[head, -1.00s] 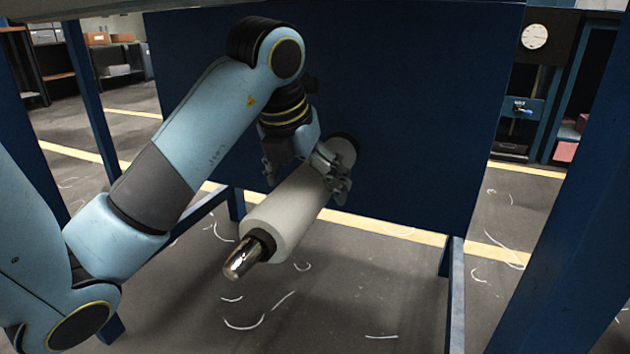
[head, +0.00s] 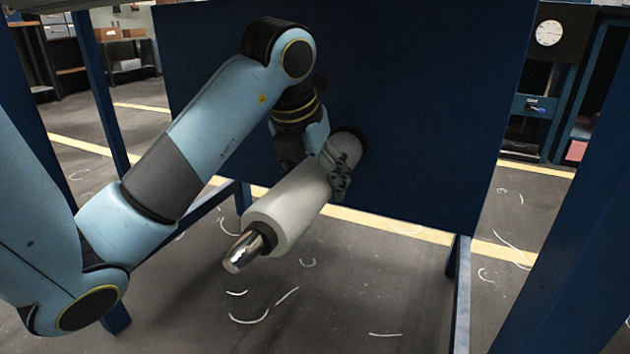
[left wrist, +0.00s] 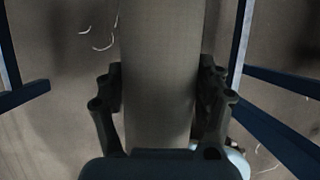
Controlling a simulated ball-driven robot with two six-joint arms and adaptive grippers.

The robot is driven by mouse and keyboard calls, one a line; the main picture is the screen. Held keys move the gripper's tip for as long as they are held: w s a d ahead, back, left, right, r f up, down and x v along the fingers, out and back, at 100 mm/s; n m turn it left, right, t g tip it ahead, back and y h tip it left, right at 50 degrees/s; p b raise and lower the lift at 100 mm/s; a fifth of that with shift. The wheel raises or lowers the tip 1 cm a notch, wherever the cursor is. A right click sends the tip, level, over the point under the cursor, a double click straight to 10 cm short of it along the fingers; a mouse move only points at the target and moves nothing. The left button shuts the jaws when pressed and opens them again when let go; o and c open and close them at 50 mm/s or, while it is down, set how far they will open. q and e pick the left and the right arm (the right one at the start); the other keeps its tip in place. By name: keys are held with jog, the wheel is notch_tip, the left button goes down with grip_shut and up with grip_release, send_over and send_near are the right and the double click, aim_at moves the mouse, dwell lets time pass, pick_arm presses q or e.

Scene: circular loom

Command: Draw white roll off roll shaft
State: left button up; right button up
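The white roll (head: 290,212) sits on the roll shaft (head: 243,251), which slants from the blue panel down toward the lower left. The shaft's shiny metal tip and a short dark part stick out past the roll's near end. My left gripper (head: 325,172) is shut across the roll toward its panel end. In the left wrist view the roll (left wrist: 160,75) runs between the two fingers, which lie against its sides. The dark part at the roll's far end is partly hidden. My right gripper is not in view.
The blue panel (head: 430,110) stands right behind the roll. Blue frame posts (head: 565,230) stand at the right and left, with a lower leg (head: 461,295) between. The floor below holds white scraps and is otherwise free. Shelves stand far back.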

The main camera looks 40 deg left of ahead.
pick_arm(q)
jog(key=c, duration=1)
jog(key=shift+c, duration=0.2)
jog(key=shift+s, duration=0.15)
